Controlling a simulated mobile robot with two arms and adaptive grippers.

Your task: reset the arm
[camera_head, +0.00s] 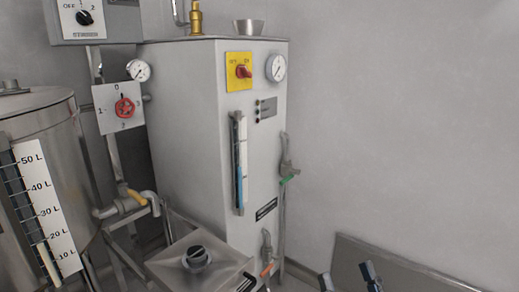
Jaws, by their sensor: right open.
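My right gripper (347,279) shows at the bottom edge, right of centre. Only its two dark blue fingertips are in view, spread apart with nothing between them. They stand in front of a low grey panel by the wall, and I see no contact. The rest of my right arm is below the picture. My left gripper is not in view.
A tall grey cabinet (190,120) with a red switch (243,71), gauge (276,67) and level tube stands centre-left. A steel tank (50,118) with a litre scale is at left. A metal hopper box with a black knob (196,256) is in front. The right wall is bare.

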